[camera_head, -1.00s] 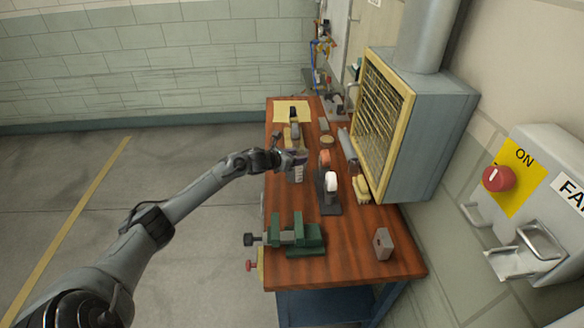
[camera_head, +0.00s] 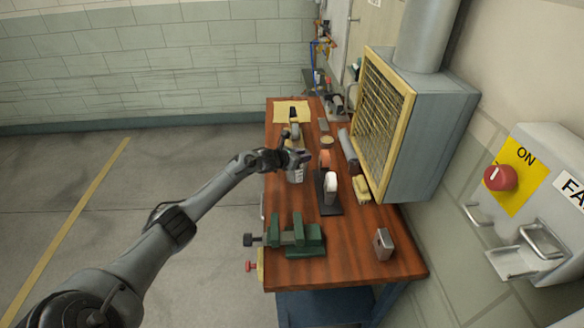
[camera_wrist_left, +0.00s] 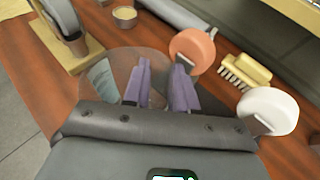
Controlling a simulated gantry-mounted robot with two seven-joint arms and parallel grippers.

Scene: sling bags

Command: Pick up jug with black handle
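A clear jug-like container with a pale label (camera_wrist_left: 108,82) stands just in front of my left gripper in the left wrist view. In the head view it shows as a small grey-white shape (camera_head: 295,176) on the bench, partly covered by the gripper. I cannot make out its black handle. My left gripper (camera_head: 301,159) is over the bench at the container. Its two purple fingers (camera_wrist_left: 161,88) are apart; one overlaps the clear container in the left wrist view. Whether they touch it I cannot tell. My right gripper is not in view.
An orange roll (camera_wrist_left: 192,49) and a white roll (camera_wrist_left: 268,109) stand close by on the wooden bench (camera_head: 350,250). A yellow brush (camera_wrist_left: 245,70) lies behind them. A green vise (camera_head: 297,236) sits at the near left, and a yellow-grilled box (camera_head: 425,125) overhangs the right.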

